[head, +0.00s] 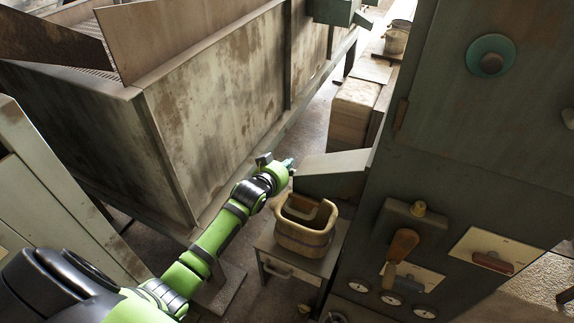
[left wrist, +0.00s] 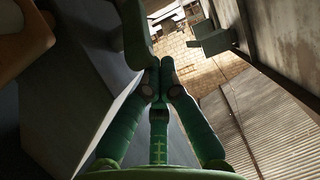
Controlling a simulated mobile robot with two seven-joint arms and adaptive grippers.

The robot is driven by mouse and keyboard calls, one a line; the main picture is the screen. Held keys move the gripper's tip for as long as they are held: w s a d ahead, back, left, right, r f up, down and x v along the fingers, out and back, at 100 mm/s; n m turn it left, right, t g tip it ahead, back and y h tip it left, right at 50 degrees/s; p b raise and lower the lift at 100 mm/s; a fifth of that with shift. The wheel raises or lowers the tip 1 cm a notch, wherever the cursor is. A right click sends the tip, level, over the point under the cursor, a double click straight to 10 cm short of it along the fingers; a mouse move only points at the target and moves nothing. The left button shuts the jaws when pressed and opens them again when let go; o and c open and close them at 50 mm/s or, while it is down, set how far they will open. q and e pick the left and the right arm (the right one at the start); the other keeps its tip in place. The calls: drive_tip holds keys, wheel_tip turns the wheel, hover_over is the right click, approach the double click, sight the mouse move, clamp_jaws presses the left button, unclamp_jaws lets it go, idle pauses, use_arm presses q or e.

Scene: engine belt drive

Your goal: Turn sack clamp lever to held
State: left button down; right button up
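My left gripper (head: 287,164) is at the lower end of the grey-green spout (head: 332,172), just to its left in the head view. In the left wrist view its green fingers (left wrist: 162,68) come together at the tips, with nothing clearly held between them. A dark green curved part (left wrist: 136,36) is right beside the fingertips; I cannot tell whether it is the clamp lever or whether they touch it. I cannot make out a sack clamp lever for certain in the head view. An open tan sack-like container (head: 303,238) stands below the spout. My right gripper is out of view.
The container stands on a small grey table (head: 283,268). A large rusty metal bin (head: 215,105) stands to the left. The green machine panel on the right carries a brown-handled lever (head: 403,245) and several gauges. Wooden boxes (head: 350,112) stand behind.

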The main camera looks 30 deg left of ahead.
use_arm(q)
drive_tip(key=shift+s+f+t+b, duration=0.1)
drive_tip(key=shift+t+b, duration=0.2)
drive_tip(key=shift+b, duration=0.1)
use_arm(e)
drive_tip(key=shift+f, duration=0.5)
use_arm(q)
drive_tip(key=shift+s+f+t+b, duration=0.35)
drive_tip(key=shift+t+b, duration=0.45)
drive_tip(key=shift+b, duration=0.65)
use_arm(e)
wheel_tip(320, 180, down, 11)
drive_tip(key=b, duration=0.8)
use_arm(q)
drive_tip(key=t, duration=0.1)
drive_tip(key=s+f+t, duration=0.1)
drive_tip(key=t, duration=0.1)
drive_tip(key=s+t+b, duration=0.1)
drive_tip(key=shift+f+t, duration=0.25)
drive_tip(key=shift+t, duration=0.15)
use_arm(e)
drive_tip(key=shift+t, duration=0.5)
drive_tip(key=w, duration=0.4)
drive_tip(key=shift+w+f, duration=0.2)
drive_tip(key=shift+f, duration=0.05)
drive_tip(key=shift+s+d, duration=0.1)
